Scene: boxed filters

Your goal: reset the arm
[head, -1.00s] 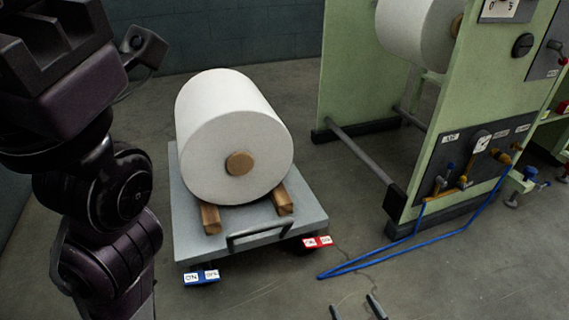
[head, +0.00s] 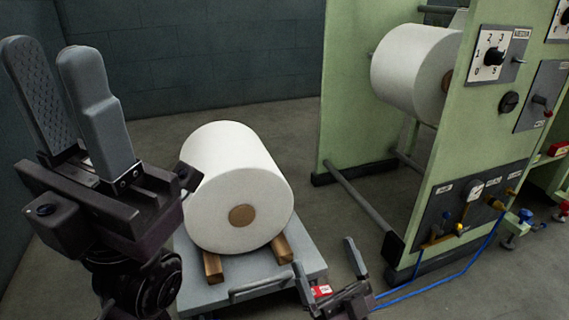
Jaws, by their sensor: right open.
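My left gripper (head: 58,58) rises at the left side of the head view, its two grey fingers pointing up and spread apart with nothing between them. Its dark wrist is below it, in front of the left edge of the cart. My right gripper (head: 328,257) is at the bottom centre, in front of the cart's right front corner. Its two fingers are wide apart and empty, and it covers part of the cart's front and its red label.
A large white roll (head: 228,180) rests on wooden blocks on a grey cart (head: 308,262). A green machine (head: 348,90) with another white roll (head: 410,75) stands at right. A blue hose (head: 450,280) crosses the floor. Grey floor is clear behind the cart.

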